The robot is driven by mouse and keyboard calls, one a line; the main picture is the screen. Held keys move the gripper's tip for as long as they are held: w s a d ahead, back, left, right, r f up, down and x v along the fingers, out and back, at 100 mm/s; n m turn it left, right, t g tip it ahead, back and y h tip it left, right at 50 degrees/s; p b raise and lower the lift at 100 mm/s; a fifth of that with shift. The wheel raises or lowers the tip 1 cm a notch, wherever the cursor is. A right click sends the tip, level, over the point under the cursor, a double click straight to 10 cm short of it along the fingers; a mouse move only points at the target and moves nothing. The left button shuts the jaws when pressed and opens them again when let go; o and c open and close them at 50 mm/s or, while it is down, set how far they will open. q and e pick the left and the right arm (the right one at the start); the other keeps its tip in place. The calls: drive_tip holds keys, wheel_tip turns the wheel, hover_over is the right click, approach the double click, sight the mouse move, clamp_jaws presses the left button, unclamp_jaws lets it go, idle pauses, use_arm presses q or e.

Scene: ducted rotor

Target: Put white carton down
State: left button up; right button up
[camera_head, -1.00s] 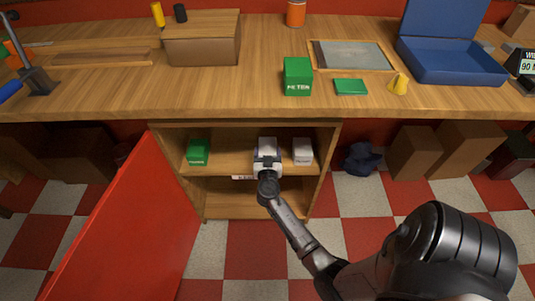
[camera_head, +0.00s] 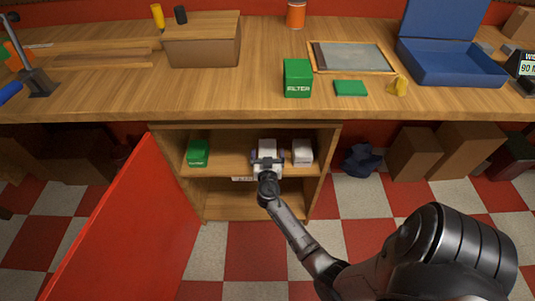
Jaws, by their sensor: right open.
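A white carton (camera_head: 267,145) stands on the upper shelf of the open cabinet (camera_head: 330,160), near the middle. My right gripper (camera_head: 267,158) is right in front of it with its jaws open, one finger to each side. The gripper hides the carton's lower front, and I cannot tell whether the fingers touch it. A second white carton (camera_head: 302,151) stands close to its right on the same shelf. A green carton (camera_head: 198,152) stands at the shelf's left. My left gripper is not in view.
The red cabinet door (camera_head: 130,225) is swung open to the left. The countertop (camera_head: 230,95) above holds a green filter box (camera_head: 297,78), a brown box (camera_head: 202,42) and a blue case (camera_head: 455,62). The lower shelf (camera_head: 225,200) looks mostly empty.

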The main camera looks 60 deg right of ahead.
drive_tip(key=s+a+n+g+y, duration=0.2)
drive_tip(key=s+a+n+y, duration=0.5)
drive_tip(key=s+a, duration=0.4)
drive_tip(key=s+a+f+n+g+y, duration=0.1)
drive_tip(key=s+a+n+g+y, duration=0.2)
drive_tip(key=s+a+n+y, duration=0.4)
drive_tip(key=s+a+y+p, duration=0.1)
drive_tip(key=s+a, duration=0.4)
drive_tip(key=a, duration=0.7)
drive_tip(key=shift+s+a+y, duration=0.2)
drive_tip(key=shift+a+y, duration=0.1)
drive_tip(key=shift+y, duration=0.1)
drive_tip(key=shift+r, duration=0.1)
